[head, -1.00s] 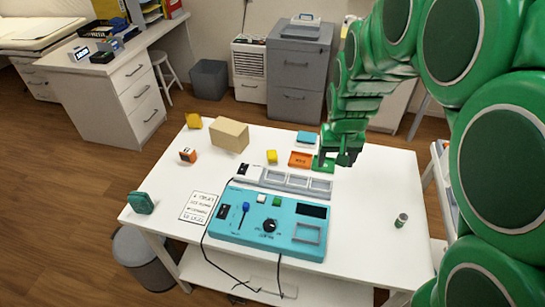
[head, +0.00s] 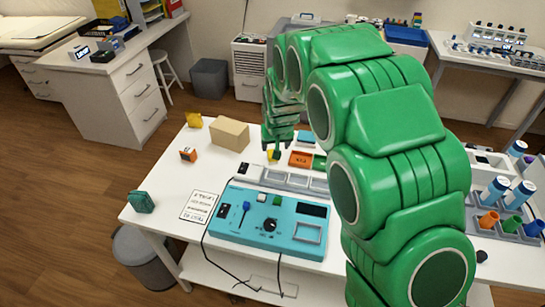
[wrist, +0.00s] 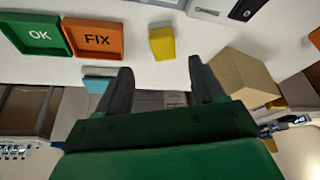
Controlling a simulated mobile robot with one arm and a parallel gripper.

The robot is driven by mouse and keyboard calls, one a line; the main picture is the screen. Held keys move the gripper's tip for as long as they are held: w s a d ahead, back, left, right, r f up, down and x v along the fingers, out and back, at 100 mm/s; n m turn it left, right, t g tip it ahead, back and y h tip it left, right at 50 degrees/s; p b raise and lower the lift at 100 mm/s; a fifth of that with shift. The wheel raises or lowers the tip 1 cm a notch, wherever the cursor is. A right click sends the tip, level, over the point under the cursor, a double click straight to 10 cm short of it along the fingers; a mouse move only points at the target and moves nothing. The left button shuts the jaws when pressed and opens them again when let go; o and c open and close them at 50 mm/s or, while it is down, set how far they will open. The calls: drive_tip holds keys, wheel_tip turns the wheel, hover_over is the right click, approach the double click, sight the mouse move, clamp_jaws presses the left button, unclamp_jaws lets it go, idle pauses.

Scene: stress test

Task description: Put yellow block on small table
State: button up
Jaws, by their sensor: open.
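The small yellow block (head: 271,157) sits on the white table (head: 385,180) left of the orange tray, partly hidden behind my gripper in the head view. In the wrist view the yellow block (wrist: 162,43) lies on the white surface, beyond the gap between my fingertips. My gripper (head: 274,148) is over the block's area; in the wrist view (wrist: 158,76) its fingers are apart with nothing between them. I cannot tell which surface is the small table.
Near the block are an orange FIX tray (wrist: 95,39), a green OK tray (wrist: 37,34) and a tan box (head: 229,134). A turquoise control panel (head: 240,226) is in front. Another yellow item (head: 194,120) stands at the back left. A rack of tubes (head: 505,222) stands at right.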

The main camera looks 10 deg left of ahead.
drive_tip(key=shift+a+x, duration=0.2)
drive_tip(key=shift+x, duration=1.8)
drive_tip(key=shift+a+x, duration=0.15)
drive_tip(key=shift+x, duration=1.85)
drive_tip(key=c, duration=1.1)
drive_tip(key=shift+r, duration=0.1)
